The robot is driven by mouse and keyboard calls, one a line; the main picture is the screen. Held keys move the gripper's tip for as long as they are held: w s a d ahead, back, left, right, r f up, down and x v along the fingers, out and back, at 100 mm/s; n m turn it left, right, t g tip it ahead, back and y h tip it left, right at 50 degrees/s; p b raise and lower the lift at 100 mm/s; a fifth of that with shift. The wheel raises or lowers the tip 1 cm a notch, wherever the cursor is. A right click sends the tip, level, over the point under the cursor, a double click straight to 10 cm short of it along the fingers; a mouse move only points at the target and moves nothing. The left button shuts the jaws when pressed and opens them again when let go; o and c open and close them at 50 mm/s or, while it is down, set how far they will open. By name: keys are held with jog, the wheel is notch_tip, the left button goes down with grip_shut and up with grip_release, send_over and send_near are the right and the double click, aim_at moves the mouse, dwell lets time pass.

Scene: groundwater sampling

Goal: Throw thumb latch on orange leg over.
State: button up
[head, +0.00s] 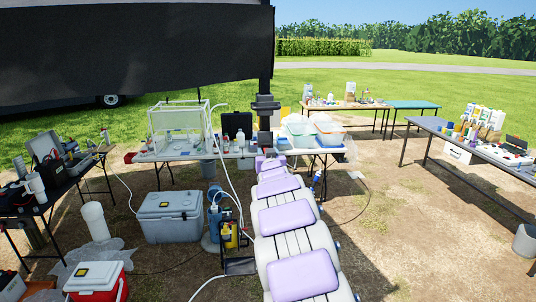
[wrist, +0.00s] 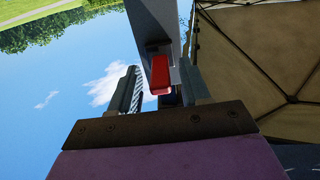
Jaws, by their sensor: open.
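A canopy leg (wrist: 150,22) shows as a pale grey bar at the top of the wrist view; no orange shows on it. A red thumb latch (wrist: 159,78) sits at its lower end. My gripper (wrist: 160,88) is open, with one finger on each side of the latch in the picture. I cannot tell whether either finger touches the latch or how deep it lies between them. In the head view a dark upright pole (head: 267,50) stands beyond the end of my outstretched arm; the latch cannot be made out there.
A table (head: 178,156) with a clear box and bottles stands by the pole. A grey cooler (head: 168,215) and a red cooler (head: 98,282) sit on the ground at left. The canopy roof (wrist: 265,60) fills the wrist view's right side. Open ground lies right of my arm.

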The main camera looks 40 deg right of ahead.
jog(key=shift+a, duration=0.15)
jog(key=shift+c, duration=0.5)
grip_shut()
